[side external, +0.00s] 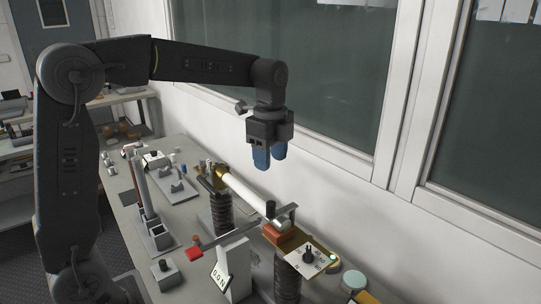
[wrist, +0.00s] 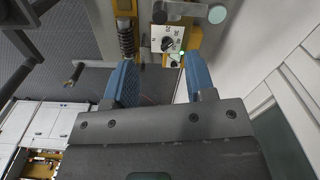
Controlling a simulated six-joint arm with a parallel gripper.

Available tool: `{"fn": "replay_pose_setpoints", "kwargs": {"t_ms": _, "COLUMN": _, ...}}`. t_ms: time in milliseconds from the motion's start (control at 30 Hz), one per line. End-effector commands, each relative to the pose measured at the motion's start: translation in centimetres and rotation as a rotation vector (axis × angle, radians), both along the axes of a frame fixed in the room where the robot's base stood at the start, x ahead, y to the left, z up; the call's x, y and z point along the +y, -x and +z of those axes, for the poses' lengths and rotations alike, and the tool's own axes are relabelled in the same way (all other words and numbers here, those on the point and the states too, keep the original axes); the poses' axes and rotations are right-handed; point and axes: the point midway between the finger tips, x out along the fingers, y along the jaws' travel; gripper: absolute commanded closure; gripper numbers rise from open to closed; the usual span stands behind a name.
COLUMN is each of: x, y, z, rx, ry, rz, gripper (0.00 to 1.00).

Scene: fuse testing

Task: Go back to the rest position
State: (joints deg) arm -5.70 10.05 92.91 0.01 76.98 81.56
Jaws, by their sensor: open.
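My gripper (side external: 270,161) hangs in the air above the test stand, pointing down, with its blue fingers apart and nothing between them. In the wrist view the two blue fingers of my gripper (wrist: 160,68) are spread wide. Below it in the side view, a white fuse tube (side external: 244,191) lies slanted across the stand, with metal end parts and dark ribbed insulators (side external: 222,213) under it. My gripper is clear of the tube and of the stand.
A dial plate (side external: 308,257) with a black knob and a small green light stands at the front right. A red-ended lever (side external: 195,253) sticks out to the left. Upright posts (side external: 144,190) stand on the grey table. The wall and window are close behind.

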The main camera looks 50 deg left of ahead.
Motion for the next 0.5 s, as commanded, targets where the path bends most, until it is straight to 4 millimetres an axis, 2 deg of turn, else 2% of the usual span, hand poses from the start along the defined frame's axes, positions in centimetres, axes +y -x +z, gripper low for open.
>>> {"fn": "replay_pose_setpoints", "kwargs": {"t_ms": 267, "x": -0.2, "y": 0.7, "z": 0.3, "rx": -0.015, "ry": -0.001, "rz": 0.037, "gripper": 0.50}}
{"fn": "replay_pose_setpoints", "kwargs": {"t_ms": 367, "x": -0.7, "y": 2.6, "z": 1.1, "rx": -0.060, "ry": 0.000, "rz": 0.145, "gripper": 0.50}}
{"fn": "replay_pose_setpoints", "kwargs": {"t_ms": 500, "x": -1.8, "y": 7.1, "z": 2.0, "rx": -0.163, "ry": 0.023, "rz": 0.411, "gripper": 0.50}}
